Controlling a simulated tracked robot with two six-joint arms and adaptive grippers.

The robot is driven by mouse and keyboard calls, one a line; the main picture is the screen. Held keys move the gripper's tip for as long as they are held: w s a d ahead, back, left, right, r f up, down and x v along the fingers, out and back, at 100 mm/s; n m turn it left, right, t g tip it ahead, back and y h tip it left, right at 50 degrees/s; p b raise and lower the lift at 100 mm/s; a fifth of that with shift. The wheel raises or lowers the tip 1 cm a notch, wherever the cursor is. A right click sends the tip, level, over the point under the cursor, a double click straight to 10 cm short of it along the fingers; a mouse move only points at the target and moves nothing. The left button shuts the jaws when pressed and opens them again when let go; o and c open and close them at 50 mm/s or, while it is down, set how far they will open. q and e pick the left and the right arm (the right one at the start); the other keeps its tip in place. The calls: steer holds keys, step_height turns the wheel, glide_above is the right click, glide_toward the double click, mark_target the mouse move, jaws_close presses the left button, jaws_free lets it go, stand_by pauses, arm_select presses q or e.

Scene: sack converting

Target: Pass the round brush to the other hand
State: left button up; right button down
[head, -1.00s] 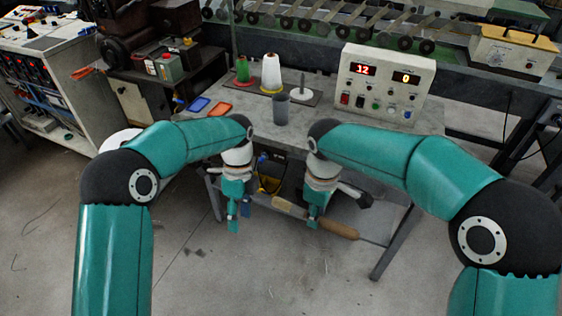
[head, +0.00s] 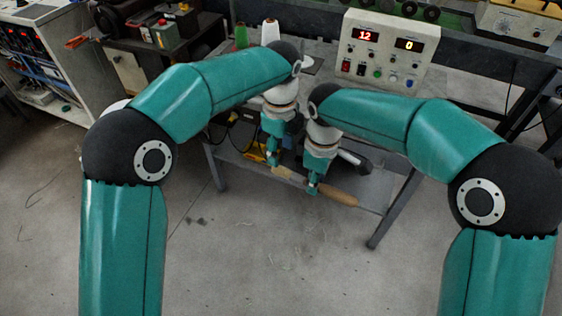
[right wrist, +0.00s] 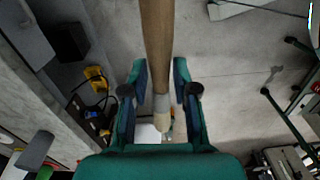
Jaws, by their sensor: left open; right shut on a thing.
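In the right wrist view the handle (right wrist: 157,35) runs between the fingers (right wrist: 159,72), with a grey band and pale end (right wrist: 163,122) near the palm. My left gripper (head: 273,160) is open, pointing down beside the pale head; whether it touches is too small to tell.
The grey table (head: 460,95) carries a control box (head: 385,50) with red displays at the back right. A spool (head: 270,32) stands behind my left arm. A lower shelf (head: 372,190) and table leg (head: 395,212) lie behind the brush. The floor in front is clear.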

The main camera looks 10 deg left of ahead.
mark_target(281, 165)
arm_select(q)
step_height(281, 165, down, 6)
steer(key=shift+r, duration=0.1)
stand_by(0.4)
jaws_close()
arm_select(e)
steer(key=shift+a, duration=0.1)
steer(key=c, duration=0.8)
jaws_free()
